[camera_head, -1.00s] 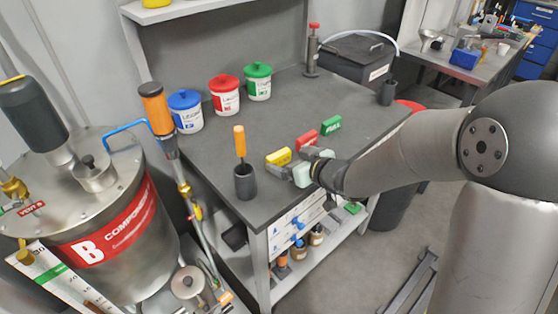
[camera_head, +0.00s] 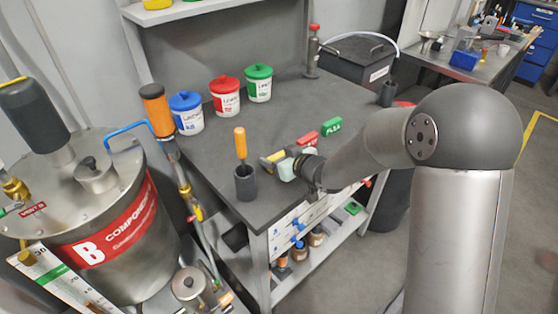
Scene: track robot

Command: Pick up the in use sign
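Three small block signs stand in a row on the dark workbench: a yellow one (camera_head: 277,156), a red one (camera_head: 308,139) and a green one (camera_head: 331,125). Their lettering is too small to read, so I cannot tell from it which is the in use sign. My gripper (camera_head: 270,163) is at the yellow sign, coming from the right. A finger overlaps the sign's near side and hides part of it. Whether the fingers are open around it or closed on it cannot be made out.
A dark cup (camera_head: 245,184) holding an orange-handled tool stands left of my gripper. Blue-lidded (camera_head: 186,112), red-lidded (camera_head: 225,95) and green-lidded (camera_head: 259,83) tubs stand at the back. A red-topped post (camera_head: 312,51) stands behind. The right part of the bench (camera_head: 370,100) is largely clear.

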